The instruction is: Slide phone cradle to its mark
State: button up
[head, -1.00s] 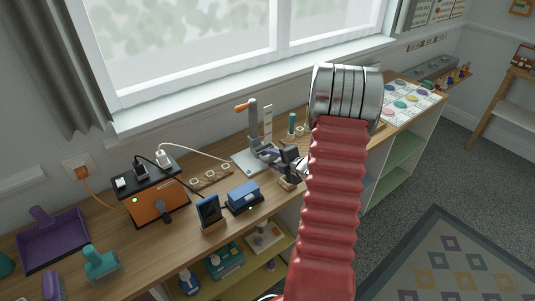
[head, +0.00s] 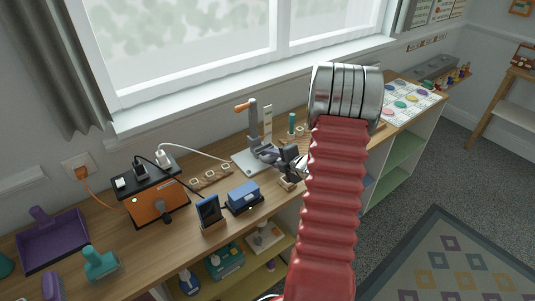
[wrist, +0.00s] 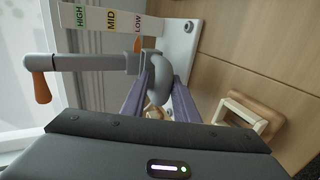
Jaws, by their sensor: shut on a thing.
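A dark phone with a blue screen (head: 208,208) stands upright in a small wooden-based cradle (head: 213,229) near the bench's front edge, left of my gripper. No mark for it can be made out. My gripper (head: 266,152) is at the grey upright stand (head: 253,128) further right, well apart from the cradle. In the wrist view, its purple fingers (wrist: 160,90) are shut on a rounded grey part (wrist: 160,82) of that stand. The stand has an orange-handled crank (wrist: 40,86) and a HIGH/MID/LOW scale (wrist: 110,20). The phone and cradle are outside the wrist view.
A blue box (head: 243,197) stands just right of the phone. An orange charging box (head: 155,207) with cables is behind left. A wooden block with a pale frame (wrist: 245,112) lies close beside my gripper. Bare bench (head: 185,238) shows left of the cradle.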

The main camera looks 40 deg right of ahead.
aim_at(271, 147)
jog(key=shift+w+r, duration=0.15)
jog(key=shift+r, duration=1.1)
jog(key=shift+w+r, duration=0.1)
jog(key=shift+r, duration=1.15)
grip_shut()
jog(key=o, duration=0.9)
grip_release()
jog(key=shift+c, duration=1.3)
jog(key=shift+o, duration=1)
jog(key=shift+s+r, duration=0.1)
jog(key=shift+s, duration=0.25)
jog(key=v, duration=0.6)
jog(key=shift+s, duration=0.25)
